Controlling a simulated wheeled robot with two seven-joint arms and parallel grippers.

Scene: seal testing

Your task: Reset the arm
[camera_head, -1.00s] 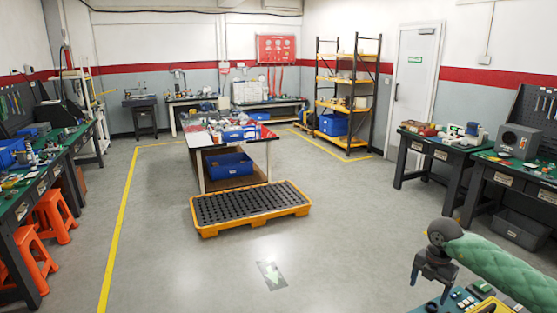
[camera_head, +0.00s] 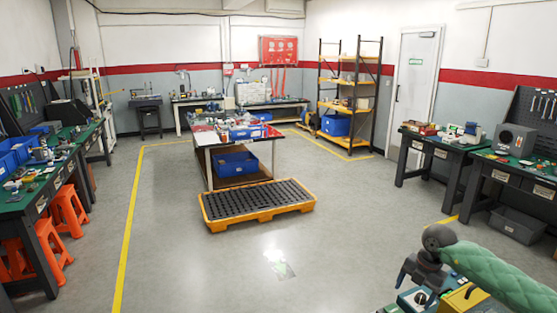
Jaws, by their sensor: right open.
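My right arm comes in from the lower right in a green quilted sleeve. Its dark right gripper (camera_head: 419,274) points down with its fingers apart, and I see nothing between them. It is over or close to a station at the bottom right edge with a dark round knob (camera_head: 422,297) on a light panel and a yellow part (camera_head: 462,299). The gap between gripper and panel cannot be judged. My left gripper is not in view.
A yellow and black spill pallet (camera_head: 258,204) lies on the floor ahead, before a centre table (camera_head: 204,138). Green-topped benches line the left (camera_head: 62,182) and right (camera_head: 420,138). Orange stools (camera_head: 68,208) stand at left. A shelf rack (camera_head: 352,95) stands at the back. Grey floor between is open.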

